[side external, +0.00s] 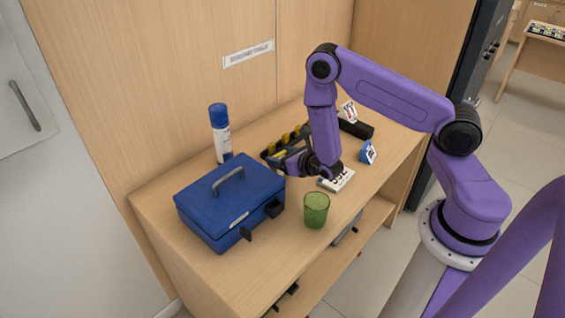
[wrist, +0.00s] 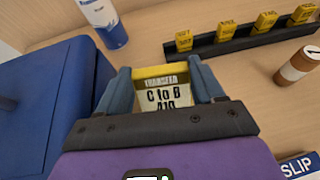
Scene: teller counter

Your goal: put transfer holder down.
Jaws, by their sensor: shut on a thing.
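In the side external view my gripper (side external: 293,162) is low over the counter, between the blue cash box and the black rack. The holder cannot be made out clearly there, and whether it touches the counter cannot be told. A black rack (wrist: 245,38) with several yellow holders lies ahead and right in the wrist view.
A blue cash box (side external: 225,205) stands to the left, with a blue-capped can (side external: 220,140) behind it. A green cup (side external: 316,210) and a white printed block (side external: 338,181) are near my gripper. A brown-and-white cylinder (wrist: 297,66) is at right.

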